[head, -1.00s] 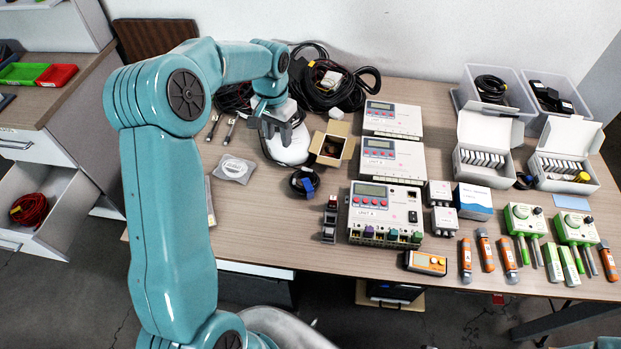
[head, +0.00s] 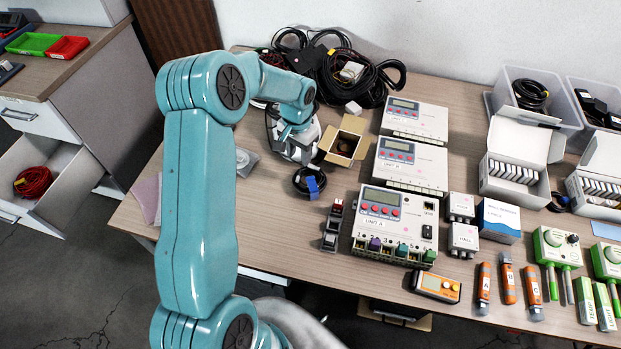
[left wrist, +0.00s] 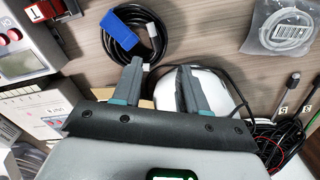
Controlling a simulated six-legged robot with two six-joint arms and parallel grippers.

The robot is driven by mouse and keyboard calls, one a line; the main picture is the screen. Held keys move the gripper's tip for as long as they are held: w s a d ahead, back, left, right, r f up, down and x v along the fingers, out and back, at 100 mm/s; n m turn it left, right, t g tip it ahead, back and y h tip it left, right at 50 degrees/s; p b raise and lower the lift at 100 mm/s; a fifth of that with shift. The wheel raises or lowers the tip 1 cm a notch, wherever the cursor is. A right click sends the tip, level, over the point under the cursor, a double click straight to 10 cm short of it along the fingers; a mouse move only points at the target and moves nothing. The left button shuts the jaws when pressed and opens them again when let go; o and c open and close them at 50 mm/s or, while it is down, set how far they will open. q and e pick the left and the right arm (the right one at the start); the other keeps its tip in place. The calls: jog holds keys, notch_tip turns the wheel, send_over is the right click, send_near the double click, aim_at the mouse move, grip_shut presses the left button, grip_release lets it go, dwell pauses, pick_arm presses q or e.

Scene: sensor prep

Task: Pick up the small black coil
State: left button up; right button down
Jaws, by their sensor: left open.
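The small black coil (head: 307,192) with a blue tag lies on the table, left of the power-strip-like black and red part. In the left wrist view the coil (left wrist: 113,45) is at the top, its blue tag facing up. My left gripper (head: 303,158) is open and empty, just behind the coil in the head view. In the left wrist view its fingertips (left wrist: 160,66) are spread, the left one overlapping the coil's lower edge in the picture. I cannot tell its height above the table. My right gripper is not in view.
An open cardboard box (head: 345,148) stands close right of my left gripper. A white rounded object (left wrist: 222,88) lies beside the right finger. A bagged white coil (left wrist: 280,28) is near. A big cable heap (head: 350,70) is behind. Unit A (head: 383,232) stands to the right.

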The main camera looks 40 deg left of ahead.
aim_at(299, 171)
pick_arm(q)
jog(key=shift+f, duration=0.65)
jog(key=shift+s+d+f, duration=0.15)
jog(key=shift+f, duration=0.3)
jog(key=f, duration=0.1)
jog(key=f+p, duration=0.1)
jog(key=f, duration=0.2)
jog(key=shift+a, duration=0.25)
jog(key=shift+d+f, duration=0.1)
jog(key=shift+f, duration=0.25)
grip_shut()
